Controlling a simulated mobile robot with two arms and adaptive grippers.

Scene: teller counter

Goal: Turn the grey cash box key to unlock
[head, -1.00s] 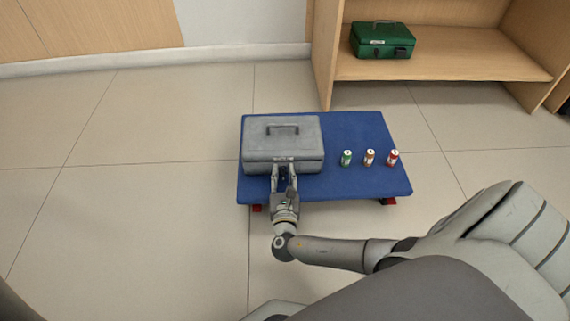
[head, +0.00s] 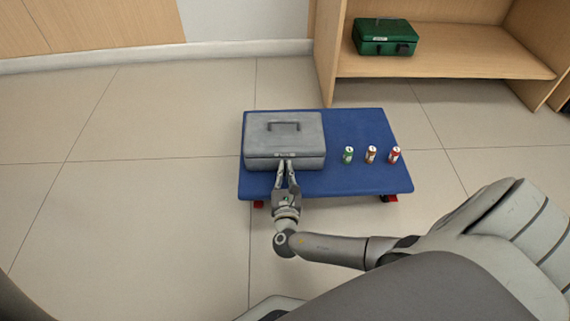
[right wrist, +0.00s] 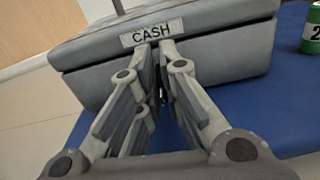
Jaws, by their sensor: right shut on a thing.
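The grey cash box (head: 300,140) sits closed on the left part of a blue platform, its handle on the lid. In the right wrist view the box (right wrist: 225,55) bears a "CASH" label and looks tilted. My right gripper (head: 287,163) is at the middle of the box's front face. In the right wrist view its fingertips (right wrist: 155,52) come together just below the label. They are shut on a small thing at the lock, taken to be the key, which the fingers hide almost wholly. How far the key is turned cannot be seen. My left gripper is not in view.
The blue platform (head: 350,180) is low, with red parts beneath. Three small cans, green (head: 348,155), brown (head: 371,155) and red (head: 394,155), stand right of the box. A green cash box (head: 385,38) rests in a wooden shelf (head: 450,66) behind. Tiled floor lies clear at left.

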